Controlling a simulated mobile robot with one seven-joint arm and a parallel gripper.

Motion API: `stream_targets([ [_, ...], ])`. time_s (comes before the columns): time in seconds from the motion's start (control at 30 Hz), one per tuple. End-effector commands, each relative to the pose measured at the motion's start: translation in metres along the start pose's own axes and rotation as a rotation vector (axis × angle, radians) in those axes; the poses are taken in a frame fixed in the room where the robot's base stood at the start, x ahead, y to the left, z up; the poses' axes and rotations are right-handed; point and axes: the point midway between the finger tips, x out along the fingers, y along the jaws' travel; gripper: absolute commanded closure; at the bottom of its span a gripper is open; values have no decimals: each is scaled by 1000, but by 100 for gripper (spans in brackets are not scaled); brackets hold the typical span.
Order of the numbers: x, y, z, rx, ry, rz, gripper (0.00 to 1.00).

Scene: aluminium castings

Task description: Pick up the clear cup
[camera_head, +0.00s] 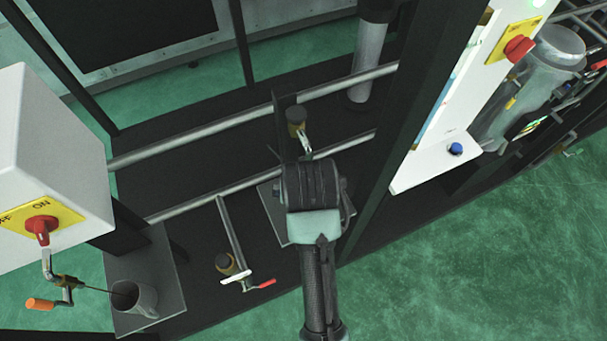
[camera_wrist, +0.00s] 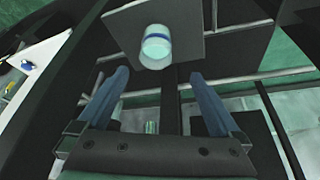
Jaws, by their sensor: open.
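The clear cup (camera_wrist: 156,47) shows in the wrist view as a see-through round vessel with a blue band, on a grey square plate (camera_wrist: 120,28). My gripper (camera_wrist: 160,76) is open, with its two blue-grey fingers spread apart and nothing between them. The cup lies beyond the fingertips, near the middle of the gap in the picture, and no contact shows. In the head view my arm's end covers part of a plate (camera_head: 268,203), the fingers are hidden, and I cannot make out the clear cup.
A grey mug (camera_head: 143,300) stands on another plate (camera_head: 165,265) at lower left, beside a crank with an orange handle (camera_head: 40,304). A red-handled valve (camera_head: 265,284) is left of my arm. Metal rails (camera_head: 230,117) and a dark post (camera_head: 410,130) stand close by.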

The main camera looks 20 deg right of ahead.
Motion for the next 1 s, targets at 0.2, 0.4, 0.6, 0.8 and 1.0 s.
stream_targets([
  [0.2, 25, 1, 4, 2, -17, 2, 0],
  [0.4, 58, 1, 3, 1, -13, 1, 0],
  [0.6, 75, 1, 2, 1, -10, 1, 0],
  [0.8, 84, 3, 1, 1, -11, 1, 0],
  [1.0, 106, 8, -2, 3, -11, 1, 0],
])
